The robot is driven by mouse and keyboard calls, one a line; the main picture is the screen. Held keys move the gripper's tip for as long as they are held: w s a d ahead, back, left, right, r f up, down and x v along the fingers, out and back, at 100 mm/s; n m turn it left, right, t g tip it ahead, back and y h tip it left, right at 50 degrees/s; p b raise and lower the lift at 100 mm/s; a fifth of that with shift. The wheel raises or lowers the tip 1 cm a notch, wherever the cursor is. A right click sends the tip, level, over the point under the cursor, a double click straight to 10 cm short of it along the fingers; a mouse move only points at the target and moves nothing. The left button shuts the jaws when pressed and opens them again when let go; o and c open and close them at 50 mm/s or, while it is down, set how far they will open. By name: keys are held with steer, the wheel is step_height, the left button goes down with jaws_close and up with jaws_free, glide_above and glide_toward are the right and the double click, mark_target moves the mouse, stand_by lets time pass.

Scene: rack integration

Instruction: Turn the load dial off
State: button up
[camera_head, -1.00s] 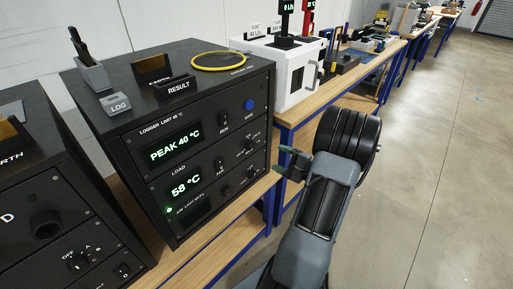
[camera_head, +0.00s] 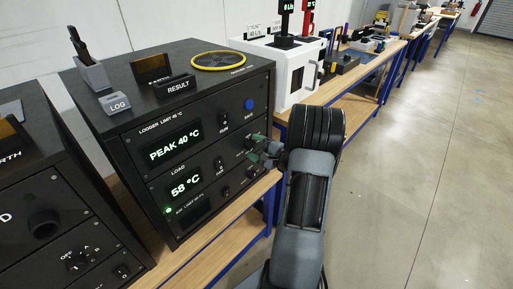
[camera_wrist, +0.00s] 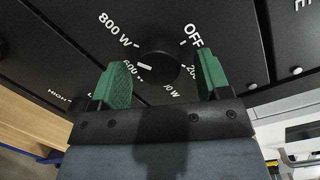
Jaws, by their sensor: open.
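The load dial (camera_wrist: 158,62) is a round black knob on the black panel in the wrist view. Its white pointer mark is toward the 600 label, and OFF is printed at its upper right. My gripper (camera_wrist: 163,79) is open, with one green finger on each side of the dial's lower part. I cannot tell whether either finger touches it. In the head view my gripper (camera_head: 262,149) is at the right side of the instrument's front and largely hides the dial. The LOAD display (camera_head: 185,187) reads 58 °C.
A PEAK 40 °C display (camera_head: 175,147) and a blue button (camera_head: 249,104) are above on the same instrument. A yellow-rimmed disc (camera_head: 219,53) lies on top. A white machine (camera_head: 291,75) stands behind on the wooden bench. The floor at right is clear.

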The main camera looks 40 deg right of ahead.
steer(key=c, duration=0.9)
